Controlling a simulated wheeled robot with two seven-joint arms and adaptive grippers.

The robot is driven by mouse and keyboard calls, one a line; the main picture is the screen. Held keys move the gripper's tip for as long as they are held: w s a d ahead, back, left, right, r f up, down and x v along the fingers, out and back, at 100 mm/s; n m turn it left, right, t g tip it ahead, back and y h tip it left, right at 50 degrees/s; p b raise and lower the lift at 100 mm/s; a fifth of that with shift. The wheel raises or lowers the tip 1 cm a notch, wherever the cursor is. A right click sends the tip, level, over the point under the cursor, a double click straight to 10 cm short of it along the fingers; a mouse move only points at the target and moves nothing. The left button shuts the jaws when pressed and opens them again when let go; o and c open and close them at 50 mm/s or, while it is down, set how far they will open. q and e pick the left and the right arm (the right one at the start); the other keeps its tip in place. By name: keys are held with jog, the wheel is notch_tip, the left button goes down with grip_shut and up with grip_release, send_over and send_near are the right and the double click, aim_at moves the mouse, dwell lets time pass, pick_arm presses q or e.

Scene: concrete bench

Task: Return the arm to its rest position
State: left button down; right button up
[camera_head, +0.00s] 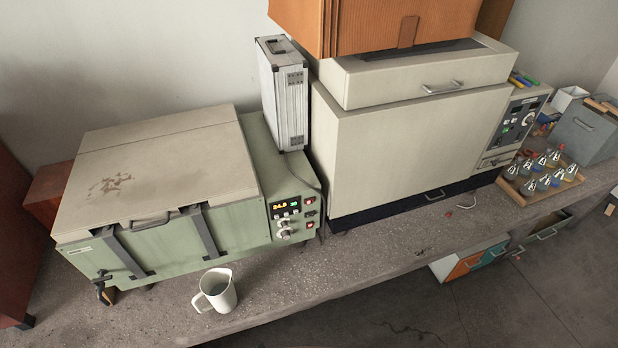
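Neither of my arms and neither gripper shows in the head view. A white jug (215,290) with a handle on its left stands upright on the concrete bench (370,262), near the front edge. Behind it is a green water bath (170,240) with its beige lid closed and a lit display on its control panel (293,212).
A large beige oven (415,150) stands mid-bench with an orange box (380,22) on top. A silver case (284,95) stands upright between the machines. A wooden tray (520,192) holds several flasks at right. Open drawers (470,262) stick out below the bench.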

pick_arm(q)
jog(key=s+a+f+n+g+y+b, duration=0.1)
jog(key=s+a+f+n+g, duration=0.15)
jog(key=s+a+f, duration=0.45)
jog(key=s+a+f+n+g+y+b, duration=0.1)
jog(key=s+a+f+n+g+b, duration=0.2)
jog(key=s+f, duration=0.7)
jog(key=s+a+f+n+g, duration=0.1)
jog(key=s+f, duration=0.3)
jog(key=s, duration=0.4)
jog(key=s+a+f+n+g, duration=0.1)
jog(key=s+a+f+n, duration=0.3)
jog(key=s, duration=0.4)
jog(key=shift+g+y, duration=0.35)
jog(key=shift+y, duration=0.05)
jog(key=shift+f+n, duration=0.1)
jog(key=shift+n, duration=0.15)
